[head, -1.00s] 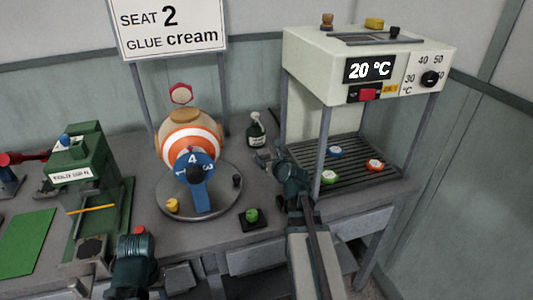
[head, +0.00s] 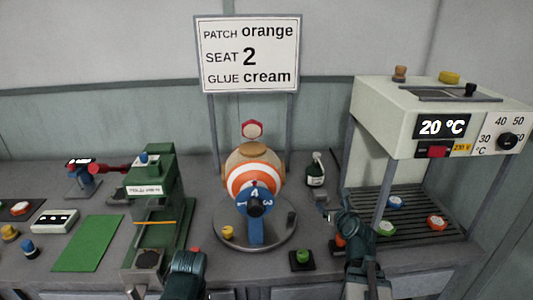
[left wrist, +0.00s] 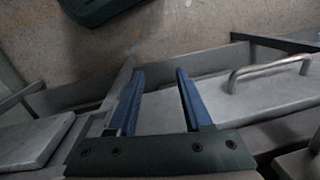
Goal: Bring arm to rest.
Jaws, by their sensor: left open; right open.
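A striped ball (head: 254,182) sits on a round turntable with a blue numbered dial (head: 255,201). A green press (head: 155,200) stands left of it, beside a green mat (head: 88,243). Several coloured pucks lie on the slatted rack (head: 412,228). The sign (head: 249,55) reads orange, 2, cream.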

